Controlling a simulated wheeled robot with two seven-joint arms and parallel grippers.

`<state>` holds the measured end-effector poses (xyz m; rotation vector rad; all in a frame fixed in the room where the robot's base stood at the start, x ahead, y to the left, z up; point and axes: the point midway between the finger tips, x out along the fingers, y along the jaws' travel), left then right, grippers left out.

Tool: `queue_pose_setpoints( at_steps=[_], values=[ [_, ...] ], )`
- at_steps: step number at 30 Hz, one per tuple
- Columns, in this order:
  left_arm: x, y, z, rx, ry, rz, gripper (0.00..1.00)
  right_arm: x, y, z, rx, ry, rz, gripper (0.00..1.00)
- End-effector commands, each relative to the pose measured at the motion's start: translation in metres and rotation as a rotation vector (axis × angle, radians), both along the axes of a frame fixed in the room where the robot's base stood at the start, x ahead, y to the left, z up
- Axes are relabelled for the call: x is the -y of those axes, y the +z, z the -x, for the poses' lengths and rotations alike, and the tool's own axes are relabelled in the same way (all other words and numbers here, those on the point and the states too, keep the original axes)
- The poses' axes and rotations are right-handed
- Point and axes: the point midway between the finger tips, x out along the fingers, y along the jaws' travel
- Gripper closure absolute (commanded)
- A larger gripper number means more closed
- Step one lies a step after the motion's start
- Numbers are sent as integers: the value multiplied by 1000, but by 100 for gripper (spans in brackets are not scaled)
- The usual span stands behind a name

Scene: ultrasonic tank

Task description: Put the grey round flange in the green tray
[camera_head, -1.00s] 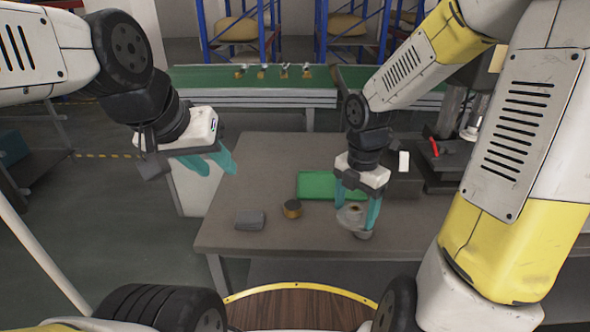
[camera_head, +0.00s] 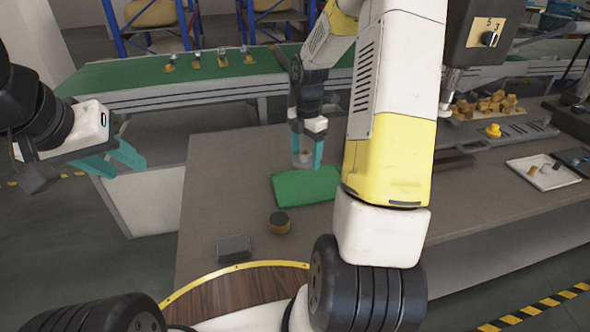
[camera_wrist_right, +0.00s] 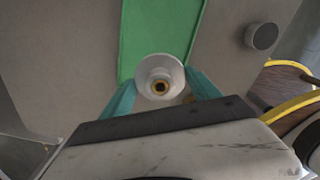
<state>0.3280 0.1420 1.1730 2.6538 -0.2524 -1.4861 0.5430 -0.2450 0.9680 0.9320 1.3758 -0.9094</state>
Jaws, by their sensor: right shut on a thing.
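The green tray (camera_head: 305,187) lies flat on the grey table, and no object shows in it. My right gripper (camera_head: 306,160) is shut on the grey round flange (camera_head: 299,158), just beyond the tray's far edge in the head view. In the right wrist view the flange (camera_wrist_right: 160,68) sits between the teal fingers, its round face with a brass-coloured centre toward the camera. It overlaps the near end of the tray (camera_wrist_right: 160,30) there. The flange's height above the table is hard to tell. My left gripper (camera_head: 118,161) is open and empty, left of the table.
A green conveyor (camera_head: 130,85) runs behind. Machinery and a white tray (camera_head: 543,172) are at the right. The table left of the tray is clear.

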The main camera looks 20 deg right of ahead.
Motion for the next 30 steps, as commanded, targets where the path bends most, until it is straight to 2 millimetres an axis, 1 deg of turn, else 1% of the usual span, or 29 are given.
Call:
queue_pose_setpoints(
  at_steps=[1,3,6,8,12,15,20,27,30],
  values=[
    [0,0,0,0,0,0,64,8,-3,-7,1,-18,5,79],
    [0,0,0,0,0,0,64,16,-5,-12,-1,-36,10,79],
    [0,0,0,0,0,0,64,23,-13,-15,-4,-50,14,79],
    [0,0,0,0,0,0,64,24,-22,-15,-6,-52,15,79],
    [0,0,0,0,0,0,64,24,-49,-16,-6,-51,16,79],
    [0,0,0,0,0,0,64,23,-63,-16,-4,-50,16,79],
    [0,0,0,0,0,0,64,24,-75,-16,-3,-51,16,79],
    [0,0,0,0,0,0,64,24,-106,-15,-4,-52,15,79],
    [0,0,0,0,0,0,64,24,-108,-16,-1,-52,16,79]
  ],
)
